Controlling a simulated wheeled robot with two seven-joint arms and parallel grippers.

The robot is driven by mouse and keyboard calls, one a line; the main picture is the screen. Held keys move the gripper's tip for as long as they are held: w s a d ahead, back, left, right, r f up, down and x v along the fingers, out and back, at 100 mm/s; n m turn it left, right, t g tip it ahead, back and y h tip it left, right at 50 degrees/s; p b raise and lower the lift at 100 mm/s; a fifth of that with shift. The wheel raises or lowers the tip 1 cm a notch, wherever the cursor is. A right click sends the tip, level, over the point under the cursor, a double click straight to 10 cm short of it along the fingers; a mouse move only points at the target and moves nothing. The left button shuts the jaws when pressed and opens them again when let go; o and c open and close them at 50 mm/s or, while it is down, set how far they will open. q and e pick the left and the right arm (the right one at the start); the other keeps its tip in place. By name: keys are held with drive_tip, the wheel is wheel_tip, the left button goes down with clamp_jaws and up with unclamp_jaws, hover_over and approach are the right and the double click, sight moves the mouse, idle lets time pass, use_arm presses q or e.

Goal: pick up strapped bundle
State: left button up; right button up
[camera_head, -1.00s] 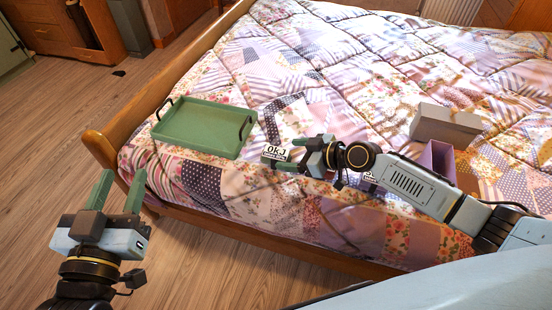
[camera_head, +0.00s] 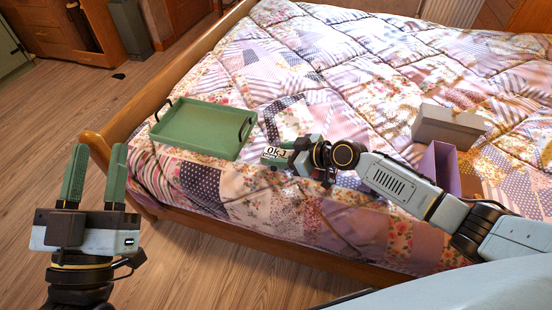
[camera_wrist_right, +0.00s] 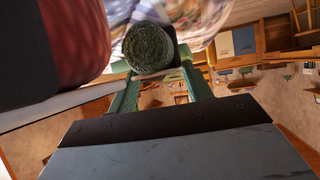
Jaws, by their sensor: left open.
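A dark green, rough-textured roll with a dark band at its side, perhaps the strapped bundle (camera_wrist_right: 148,48), shows end-on at the fingertips in the right wrist view. My right gripper (camera_head: 281,157) is low over the near part of the bed, beside a small white label with black letters (camera_head: 275,152). In the wrist view its green fingers (camera_wrist_right: 158,78) lie at either side of the roll's lower edge; whether they clamp it I cannot tell. In the head view the roll is mostly hidden. My left gripper (camera_head: 93,172) is open and empty over the floor.
A green tray (camera_head: 190,152) with dark handles lies on the quilt (camera_head: 330,85), left of the right gripper. A grey box (camera_head: 448,124) and a purple open box (camera_head: 440,168) stand to the right. The wooden bed rail (camera_head: 240,242) edges the bed.

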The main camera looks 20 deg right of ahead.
drive_tip(key=c, duration=0.4)
drive_tip(key=shift+o, duration=0.2)
drive_tip(key=shift+r, duration=0.1)
